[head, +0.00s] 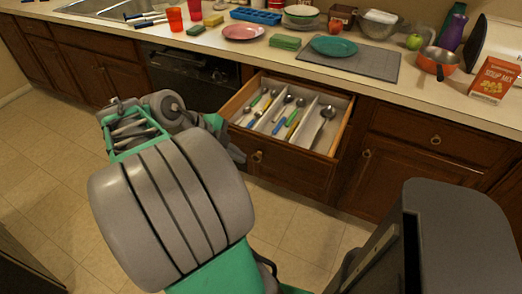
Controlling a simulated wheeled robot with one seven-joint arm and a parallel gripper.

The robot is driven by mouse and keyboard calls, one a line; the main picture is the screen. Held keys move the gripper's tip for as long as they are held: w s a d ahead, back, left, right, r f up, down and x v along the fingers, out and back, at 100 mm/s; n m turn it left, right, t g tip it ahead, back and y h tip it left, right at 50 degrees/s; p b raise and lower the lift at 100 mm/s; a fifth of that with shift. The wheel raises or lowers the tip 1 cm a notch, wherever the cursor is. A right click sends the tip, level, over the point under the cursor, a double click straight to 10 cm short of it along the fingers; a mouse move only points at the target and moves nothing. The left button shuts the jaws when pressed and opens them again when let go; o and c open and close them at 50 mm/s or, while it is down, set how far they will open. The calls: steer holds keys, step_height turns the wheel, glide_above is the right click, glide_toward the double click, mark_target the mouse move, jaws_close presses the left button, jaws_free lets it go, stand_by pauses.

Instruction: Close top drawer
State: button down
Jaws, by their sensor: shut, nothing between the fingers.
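The open top drawer (259,157) is pulled out from the wooden cabinet below the counter, in the middle of the head view. It has a dark wood front with a round ring handle (257,156). Its light inside is split by dividers and holds several spoons and other utensils with blue, green and yellow handles (292,124). My grey and green arm reaches up from below, to the left of the drawer. Part of it overlaps the drawer's left edge in the picture.
The counter (440,95) above carries a grey mat (375,68) with a teal plate (333,46), a pink plate (243,32), an orange pan (437,62) and a soup mix box (494,80). A dark dishwasher (188,75) is left of the drawer. Tiled floor (50,170) is clear at left.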

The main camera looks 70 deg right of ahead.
steer(key=b, duration=0.2)
glide_toward(274, 164)
step_height(274, 164, down, 3)
steer(key=s+a, duration=0.1)
steer(key=a, duration=0.2)
steer(key=d, duration=0.2)
steer(key=s+d+p, duration=0.1)
steer(key=d, duration=0.1)
steer(key=shift+d+f, duration=0.1)
steer(key=shift+f, duration=0.25)
steer(key=shift+d, duration=0.35)
